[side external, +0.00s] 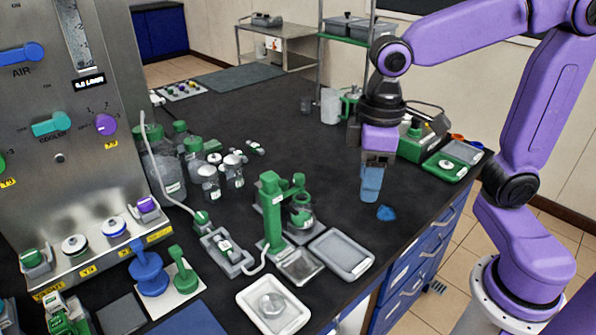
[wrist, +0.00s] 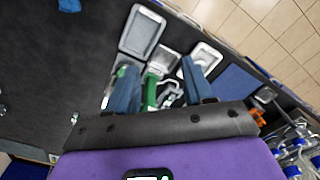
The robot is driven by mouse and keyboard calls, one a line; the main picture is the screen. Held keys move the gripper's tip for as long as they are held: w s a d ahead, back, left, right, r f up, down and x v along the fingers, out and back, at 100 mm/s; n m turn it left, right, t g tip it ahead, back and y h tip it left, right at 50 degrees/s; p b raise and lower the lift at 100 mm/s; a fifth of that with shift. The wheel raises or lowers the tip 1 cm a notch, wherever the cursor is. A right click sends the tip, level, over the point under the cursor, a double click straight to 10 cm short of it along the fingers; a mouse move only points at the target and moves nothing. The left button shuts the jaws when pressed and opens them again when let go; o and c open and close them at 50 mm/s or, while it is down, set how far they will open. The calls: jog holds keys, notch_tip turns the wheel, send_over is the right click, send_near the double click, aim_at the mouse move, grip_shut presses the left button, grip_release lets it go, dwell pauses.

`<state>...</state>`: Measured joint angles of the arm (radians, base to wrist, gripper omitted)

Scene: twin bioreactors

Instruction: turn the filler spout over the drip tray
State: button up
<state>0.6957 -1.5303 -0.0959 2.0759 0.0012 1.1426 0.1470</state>
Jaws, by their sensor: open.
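The green filler (side external: 272,215) stands upright mid-bench. Its green spout arm (side external: 296,184) reaches to the right of the post, above a small glass jar (side external: 301,218) with a green collar. The dark drip tray (side external: 298,265) lies in front of the post, and the spout is not over it. My gripper (side external: 371,196) is open and empty, pointing down over the bench, right of the filler and apart from it. In the wrist view, the filler (wrist: 150,90) shows between the blue fingers of my gripper (wrist: 158,78), farther off; its spout is hard to make out.
A grey tray (side external: 342,254) lies right of the drip tray; a white tray (side external: 273,306) holding a round metal piece is in front. A small blue thing (side external: 386,213) lies below my gripper. Lidded glass bottles (side external: 209,184) stand left of the filler.

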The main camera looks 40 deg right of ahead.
jog(key=w+a+r+m, duration=0.1)
jog(key=w+r+m, duration=0.25)
jog(key=w, duration=0.55)
jog(key=m, duration=0.4)
send_near(299, 176)
notch_tip(299, 176, down, 8)
jog(key=shift+w+f, duration=0.1)
jog(key=shift+f, duration=0.15)
grip_shut()
